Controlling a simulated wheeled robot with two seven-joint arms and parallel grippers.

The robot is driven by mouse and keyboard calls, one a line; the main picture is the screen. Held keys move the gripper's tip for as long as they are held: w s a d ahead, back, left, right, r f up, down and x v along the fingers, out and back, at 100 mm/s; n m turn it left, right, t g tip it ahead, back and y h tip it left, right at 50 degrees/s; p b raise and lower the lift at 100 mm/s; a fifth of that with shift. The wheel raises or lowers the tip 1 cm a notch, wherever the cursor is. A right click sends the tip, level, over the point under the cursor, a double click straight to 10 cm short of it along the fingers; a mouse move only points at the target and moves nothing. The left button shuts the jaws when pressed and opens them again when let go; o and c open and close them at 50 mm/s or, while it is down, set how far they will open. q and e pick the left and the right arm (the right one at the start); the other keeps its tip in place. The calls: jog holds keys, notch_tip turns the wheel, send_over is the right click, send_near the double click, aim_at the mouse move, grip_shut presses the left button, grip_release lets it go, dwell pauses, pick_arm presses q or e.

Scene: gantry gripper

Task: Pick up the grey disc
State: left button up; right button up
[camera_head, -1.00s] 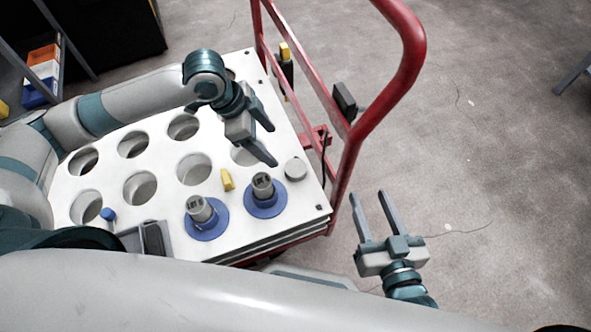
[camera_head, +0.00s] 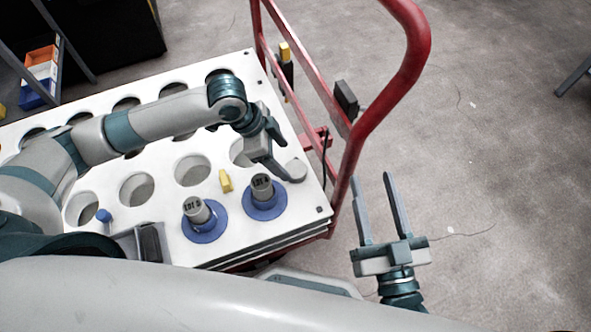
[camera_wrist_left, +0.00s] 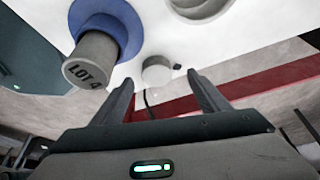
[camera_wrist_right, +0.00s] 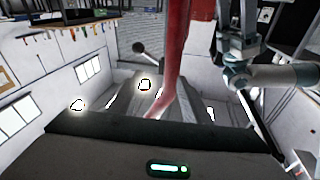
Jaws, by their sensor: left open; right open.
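The grey disc (camera_head: 296,170) is a small round piece on the white perforated top near its right edge. It also shows in the left wrist view (camera_wrist_left: 157,70), between and beyond the fingertips. My left gripper (camera_head: 285,162) is open and empty, with its fingertips beside the disc in the head view; I cannot tell whether they touch it. In the left wrist view the open fingers (camera_wrist_left: 160,84) point towards the disc. My right gripper (camera_head: 373,180) is open and empty, over the floor right of the cart.
Two grey cylinders on blue bases (camera_head: 205,230) (camera_head: 266,208) stand close to the disc; one reads LOT 4 in the left wrist view. A yellow block (camera_head: 226,181) stands near them. The white top (camera_head: 150,205) has several round holes. A red cart handle (camera_head: 372,120) rises at the right.

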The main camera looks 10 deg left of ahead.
aim_at(294, 169)
pick_arm(q)
jog(key=shift+d+f+b, duration=0.35)
jog(key=shift+d+f, duration=0.15)
jog(key=shift+f, duration=0.2)
jog(key=b+x, duration=0.1)
jog(key=x, duration=0.2)
jog(key=shift+s+d+r, duration=0.1)
jog(key=shift+s+d, duration=0.1)
jog(key=shift+d+f, duration=0.1)
jog(key=shift+f, duration=0.15)
pick_arm(e)
jog(key=s+r+t+y, duration=0.1)
jog(key=s+r+t, duration=0.2)
jog(key=r, duration=0.3)
jog(key=shift+t, duration=0.4)
pick_arm(q)
jog(key=shift+c, duration=0.6)
pick_arm(e)
jog(key=shift+a, duration=0.1)
pick_arm(q)
jog(key=c, duration=1.2)
jog(key=shift+o, duration=0.2)
jog(key=shift+r, duration=0.15)
pick_arm(e)
jog(key=shift+f, duration=0.1)
